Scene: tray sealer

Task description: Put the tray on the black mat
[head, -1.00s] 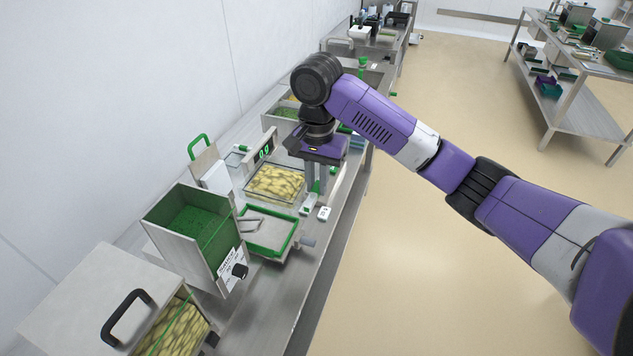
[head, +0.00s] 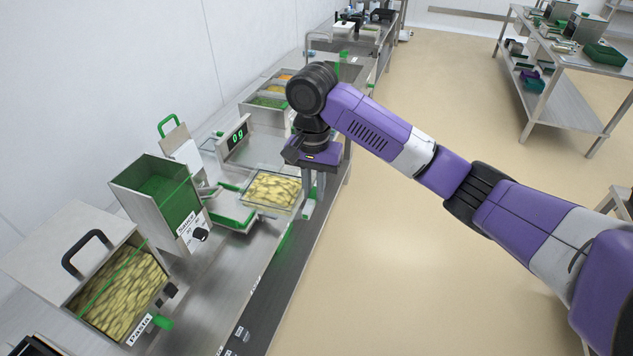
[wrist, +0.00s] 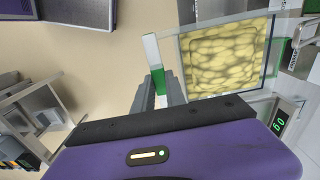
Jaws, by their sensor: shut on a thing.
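The tray (head: 268,207) is a clear, shallow tray filled with yellow pasta. In the head view it hangs over the bench at the right side of a green-rimmed frame. It also shows in the wrist view (wrist: 184,65). My gripper (head: 311,192) is shut on the tray's right side in the head view. In the wrist view the grey fingers (wrist: 160,95) are beside the tray's edge, with a white and green strip between them. A black object (head: 28,346) is cut off at the bottom left corner; I cannot tell whether it is the black mat.
A green-rimmed frame (head: 236,220) lies under and left of the tray. A sauce hopper (head: 185,220) and a pasta bin (head: 95,262) stand at the left.

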